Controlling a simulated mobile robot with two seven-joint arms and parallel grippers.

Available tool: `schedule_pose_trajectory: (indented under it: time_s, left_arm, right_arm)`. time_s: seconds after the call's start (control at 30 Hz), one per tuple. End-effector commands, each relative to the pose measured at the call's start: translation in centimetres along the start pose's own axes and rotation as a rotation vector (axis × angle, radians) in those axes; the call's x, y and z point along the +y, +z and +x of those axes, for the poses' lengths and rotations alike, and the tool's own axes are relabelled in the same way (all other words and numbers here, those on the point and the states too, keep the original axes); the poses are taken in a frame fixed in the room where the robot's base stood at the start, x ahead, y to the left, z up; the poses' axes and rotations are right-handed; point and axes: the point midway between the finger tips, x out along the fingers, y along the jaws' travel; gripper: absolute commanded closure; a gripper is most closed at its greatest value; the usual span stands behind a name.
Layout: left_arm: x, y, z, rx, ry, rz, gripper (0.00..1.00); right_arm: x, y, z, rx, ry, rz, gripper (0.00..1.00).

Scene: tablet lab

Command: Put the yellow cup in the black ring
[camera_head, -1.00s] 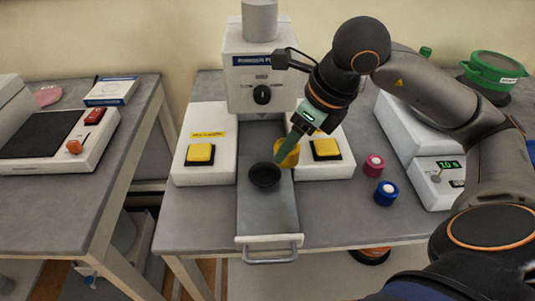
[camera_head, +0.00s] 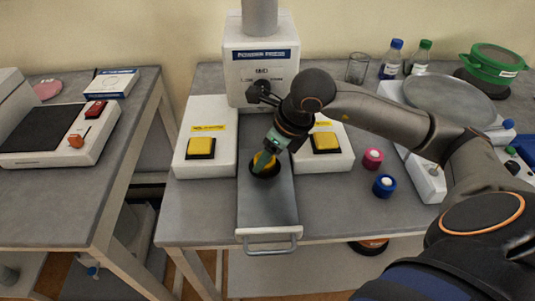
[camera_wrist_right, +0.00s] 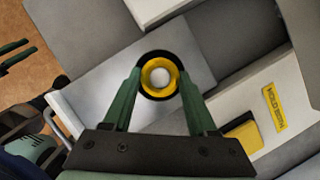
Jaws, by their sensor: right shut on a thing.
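The yellow cup (camera_head: 262,160) is at the black ring (camera_head: 265,171) on the grey sliding tray (camera_head: 267,212) of the powder press. In the right wrist view the cup (camera_wrist_right: 148,71) shows as a yellow rim with a pale round inside, and the black ring (camera_wrist_right: 159,55) surrounds it. My right gripper (camera_head: 266,163) points down at the ring, its green fingers shut on the cup; the fingers hide part of the cup in the head view. I cannot tell whether the cup rests on the bottom.
White blocks with yellow buttons (camera_head: 201,147) (camera_head: 326,141) flank the tray. The press body (camera_head: 262,75) rises behind. A handle (camera_head: 270,245) is at the tray's front.

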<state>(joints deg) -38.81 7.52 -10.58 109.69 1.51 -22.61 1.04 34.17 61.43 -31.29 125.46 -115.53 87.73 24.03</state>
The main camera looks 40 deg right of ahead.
Motion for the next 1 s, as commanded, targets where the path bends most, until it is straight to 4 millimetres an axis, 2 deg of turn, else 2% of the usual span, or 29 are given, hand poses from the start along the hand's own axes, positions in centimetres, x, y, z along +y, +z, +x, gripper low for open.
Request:
schedule_pose_trajectory:
  time_s: [0.17, 0.2, 0.43, 0.83, 1.0]
  left_arm:
    - [0.0, 0.4, 0.4, 0.0, 0.0, 0.0, 0.59]
    - [0.0, 0.3, 0.3, 0.0, 0.0, 0.0, 0.59]
    - [0.0, 0.3, 0.2, 0.0, 0.0, -0.001, 0.59]
    - [0.0, -0.1, -0.1, 0.0, 0.0, -0.001, 0.59]
    - [0.0, 0.2, 0.1, 0.0, 0.0, -0.001, 0.59]
  right_arm:
    - [0.0, -0.1, 0.4, -0.001, -0.001, 0.0, 1.0]
    - [0.0, -0.1, 0.3, 0.0, -0.001, 0.0, 0.4]
    - [0.0, -0.1, 0.2, 0.0, 0.0, 0.0, 0.14]
    - [-0.1, 0.1, -0.5, -0.001, -0.001, 0.0, 0.12]
    - [-0.1, 0.1, -3.6, -0.004, -0.004, 0.0, 0.12]
